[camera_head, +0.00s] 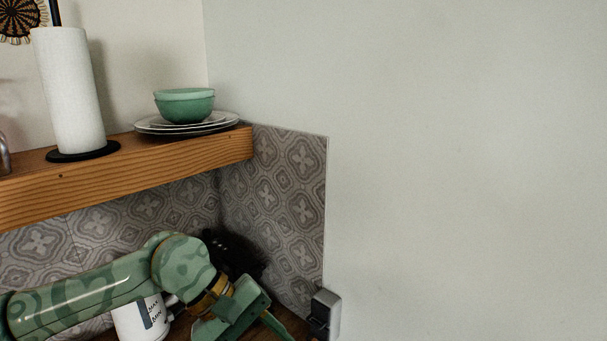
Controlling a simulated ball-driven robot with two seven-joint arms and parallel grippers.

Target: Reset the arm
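My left arm, green with a darker wavy pattern, reaches in from the lower left below the wood shelf. Its gripper (240,314) is at the bottom of the view, angled down, over the dark wooden counter and left of the tiled side wall. Its fingertips are not clear at the frame's lower edge, so I cannot tell whether it is open or shut. No object shows clearly in it. My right gripper is not in view.
The wood shelf (130,178) above my arm holds a paper towel roll (69,90), plates (225,121) and green bowls (184,105). A white container (130,320) stands behind my arm. A black object (232,250) sits in the corner. A dark device (324,313) is right of the gripper.

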